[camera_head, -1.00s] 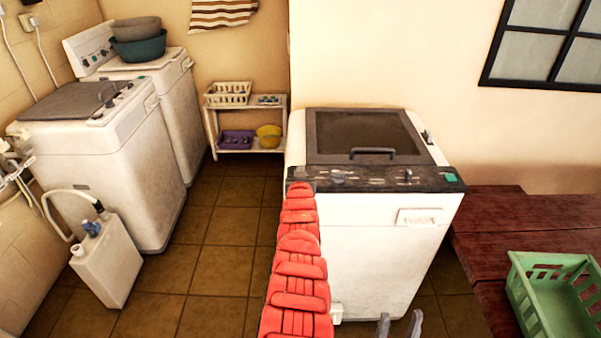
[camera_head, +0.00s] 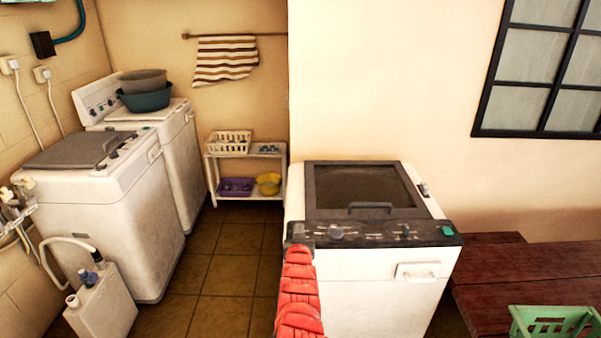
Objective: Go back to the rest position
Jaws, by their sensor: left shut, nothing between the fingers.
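Neither of my grippers can be made out in the head view now. A washing machine (camera_head: 375,285) with a dark-framed lid (camera_head: 362,188) stands in the middle. A red ribbed object (camera_head: 298,295) rises from the bottom edge in front of the machine's left corner, and I cannot tell what it is.
Two more white washers (camera_head: 100,215) line the left wall, with a white jug (camera_head: 103,305) in front. A small shelf (camera_head: 212,170) stands at the back. A dark red wooden table (camera_head: 530,285) with a green crate (camera_head: 520,318) is at the right. Tiled floor (camera_head: 222,285) is clear between.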

